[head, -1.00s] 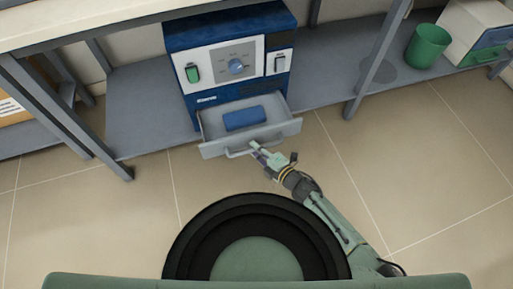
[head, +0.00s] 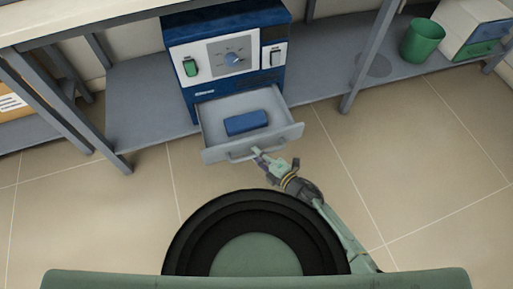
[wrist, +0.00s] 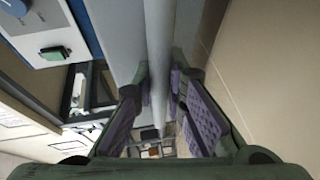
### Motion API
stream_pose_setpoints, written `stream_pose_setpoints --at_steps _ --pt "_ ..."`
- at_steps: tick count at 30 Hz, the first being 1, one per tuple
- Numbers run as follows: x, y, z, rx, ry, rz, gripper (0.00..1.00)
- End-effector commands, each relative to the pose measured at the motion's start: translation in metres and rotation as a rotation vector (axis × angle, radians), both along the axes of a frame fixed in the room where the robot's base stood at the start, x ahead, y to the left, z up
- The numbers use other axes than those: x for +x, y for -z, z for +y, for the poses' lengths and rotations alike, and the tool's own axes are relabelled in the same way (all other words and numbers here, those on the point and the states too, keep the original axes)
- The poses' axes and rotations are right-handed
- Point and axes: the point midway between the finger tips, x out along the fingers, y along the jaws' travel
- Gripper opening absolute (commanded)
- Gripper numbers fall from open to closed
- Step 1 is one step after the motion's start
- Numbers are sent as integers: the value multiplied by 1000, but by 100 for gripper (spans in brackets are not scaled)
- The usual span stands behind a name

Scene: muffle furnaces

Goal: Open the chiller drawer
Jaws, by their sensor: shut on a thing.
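The chiller (head: 225,65) is a blue box with a white front panel, on the lower shelf under the bench. Its grey drawer (head: 278,131) is pulled out and holds a blue block (head: 246,122). My gripper (head: 258,155) is at the drawer's front handle (head: 232,155). In the wrist view the handle bar (wrist: 159,60) runs between the two purple-padded fingers of my gripper (wrist: 160,92), which are shut on it. The drawer's inner back end is hidden inside the chiller.
A green bin (head: 424,40) and a white box with a green drawer (head: 472,28) stand on the shelf at right. Bench legs (head: 372,60) stand on both sides of the chiller. The tiled floor in front is clear.

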Motion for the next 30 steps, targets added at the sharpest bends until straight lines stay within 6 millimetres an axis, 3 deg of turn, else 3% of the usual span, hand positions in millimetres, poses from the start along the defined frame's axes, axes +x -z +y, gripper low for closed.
stream_pose_setpoints --at_steps 9,10,14,23,30 --pt "-1 0 0 3 1 0 0" --pt "-1 0 0 3 1 0 13" --pt "-1 0 0 1 0 0 21" --pt "-2 -1 -2 0 1 -1 21" --pt "-25 -6 -23 -1 5 1 21"
